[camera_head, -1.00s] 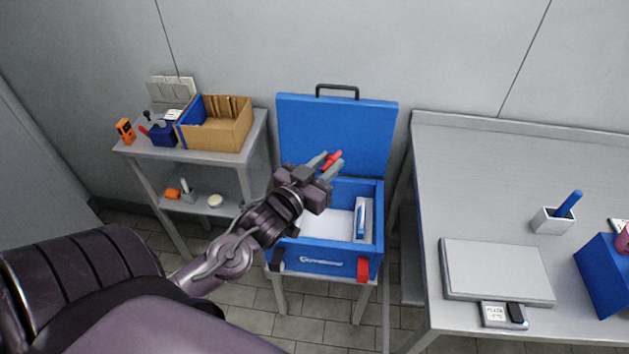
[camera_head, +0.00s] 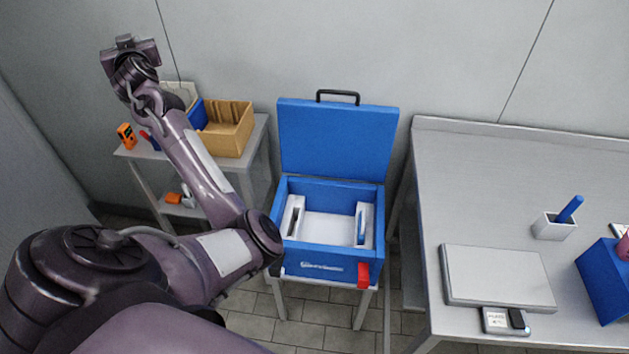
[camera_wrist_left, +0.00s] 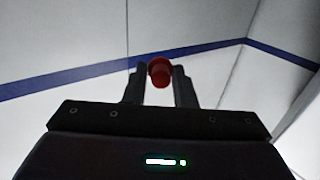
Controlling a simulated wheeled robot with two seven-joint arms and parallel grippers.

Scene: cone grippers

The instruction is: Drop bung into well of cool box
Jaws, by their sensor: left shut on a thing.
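The red bung (camera_wrist_left: 160,71) is between the fingertips of my left gripper, seen in the wrist view. In the head view my left gripper (camera_head: 130,45) is raised at the upper left, above the side table and well away from the box. I cannot make out the bung there. The blue cool box (camera_head: 305,263) stands open at the centre with its lid upright. Its white well (camera_head: 328,228) is in plain view, with a pale slotted piece at each side, left (camera_head: 292,216) and right (camera_head: 363,225). My right gripper is not in view.
The grey side table (camera_head: 257,140) at left holds a cardboard box (camera_head: 228,137) and an orange device (camera_head: 126,136). The steel bench (camera_head: 470,190) at right holds a flat grey slab (camera_head: 497,275), a white cup (camera_head: 553,229) and a blue box (camera_head: 607,275).

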